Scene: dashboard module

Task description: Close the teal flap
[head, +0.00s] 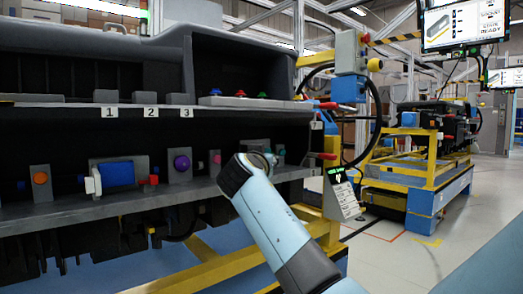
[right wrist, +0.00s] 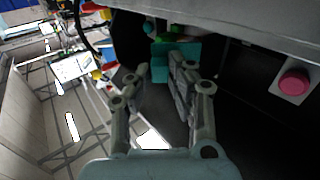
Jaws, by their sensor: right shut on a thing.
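The teal flap (right wrist: 160,72) shows in the right wrist view as a teal block under the dashboard's edge, partly covered by my fingers. My right gripper (right wrist: 157,66) has its two fingers at the flap, one on each side of its lower part, and is shut on it. In the head view only a small teal bit (head: 281,152) shows beside the end of my right arm, which hides the gripper and most of the flap. How far the flap stands open cannot be told. My left gripper is not in view.
The dashboard (head: 150,205) carries a blue connector (head: 117,174), an orange knob (head: 40,178), a purple knob (head: 181,163) and a pink knob (right wrist: 294,82) close to my right gripper. A yellow frame and a control box (head: 340,190) stand at right. Floor at far right is open.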

